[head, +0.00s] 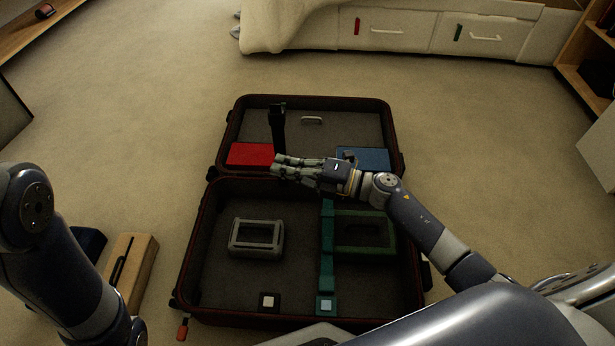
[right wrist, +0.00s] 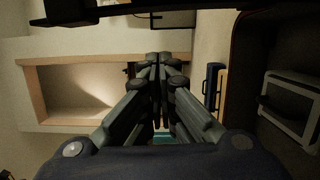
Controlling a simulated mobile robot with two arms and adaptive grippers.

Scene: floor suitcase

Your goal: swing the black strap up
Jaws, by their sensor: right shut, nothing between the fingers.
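The black strap (head: 279,132) shows in the head view over the far half of the open suitcase (head: 388,130), left of its middle. Its wider end is at the top, and its lower end is hidden near my right gripper. I cannot tell how far it stands off the lid. My right gripper (head: 276,167) is shut and empty, its fingertips just below the visible strap, over the line between the suitcase halves. The shut fingers (right wrist: 158,60) show in the right wrist view, under a dark bar that looks like the strap (right wrist: 110,12). My left gripper is out of view.
A red box (head: 250,154) and a blue box (head: 372,158) lie in the far half. A tan case (head: 135,262) stands left.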

